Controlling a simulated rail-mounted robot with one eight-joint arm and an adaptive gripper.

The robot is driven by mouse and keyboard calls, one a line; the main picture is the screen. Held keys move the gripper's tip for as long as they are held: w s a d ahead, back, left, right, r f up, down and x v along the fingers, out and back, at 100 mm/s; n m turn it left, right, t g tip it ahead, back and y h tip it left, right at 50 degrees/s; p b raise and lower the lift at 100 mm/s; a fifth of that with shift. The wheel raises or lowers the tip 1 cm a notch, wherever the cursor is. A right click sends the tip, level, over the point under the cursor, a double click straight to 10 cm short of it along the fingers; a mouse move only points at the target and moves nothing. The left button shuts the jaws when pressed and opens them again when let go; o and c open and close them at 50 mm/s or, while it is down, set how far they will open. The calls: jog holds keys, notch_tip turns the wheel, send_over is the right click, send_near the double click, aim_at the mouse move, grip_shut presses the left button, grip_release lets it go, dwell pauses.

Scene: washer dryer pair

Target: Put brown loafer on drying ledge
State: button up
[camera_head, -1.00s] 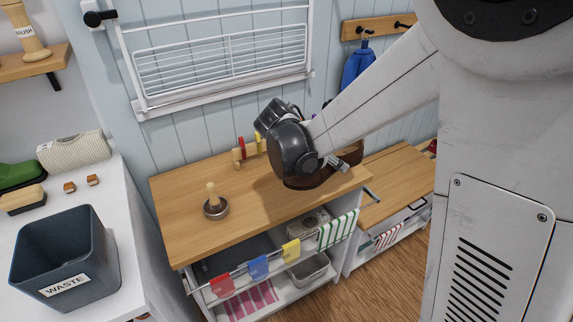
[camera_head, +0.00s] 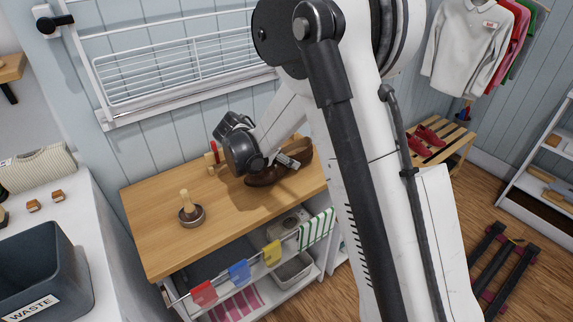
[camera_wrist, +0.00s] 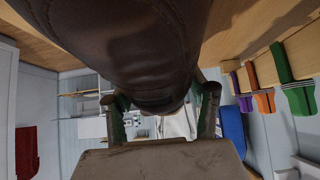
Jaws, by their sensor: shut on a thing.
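The brown loafer (camera_head: 265,177) is in my gripper (camera_head: 287,161), over the right part of the wooden counter top in the head view. In the wrist view the loafer (camera_wrist: 125,45) fills the upper middle, between the two fingers of my gripper (camera_wrist: 163,103), which are shut on it. My arm hides part of the shoe and of the counter's right end. I cannot tell which surface is the drying ledge; a white wire drying rack (camera_head: 170,73) is on the wall behind the counter.
A wooden-handled round tool (camera_head: 190,210) stands on the counter (camera_head: 150,225). Coloured cloths (camera_head: 238,271) hang on its front rail. A waste bin (camera_head: 35,275) is at left. Red shoes (camera_head: 427,138) rest on a slatted bench (camera_head: 458,140) at right. The counter's front left is clear.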

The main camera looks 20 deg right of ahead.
jog(key=shift+f, duration=1.2)
jog(key=shift+f, duration=0.15)
jog(key=o, duration=1.3)
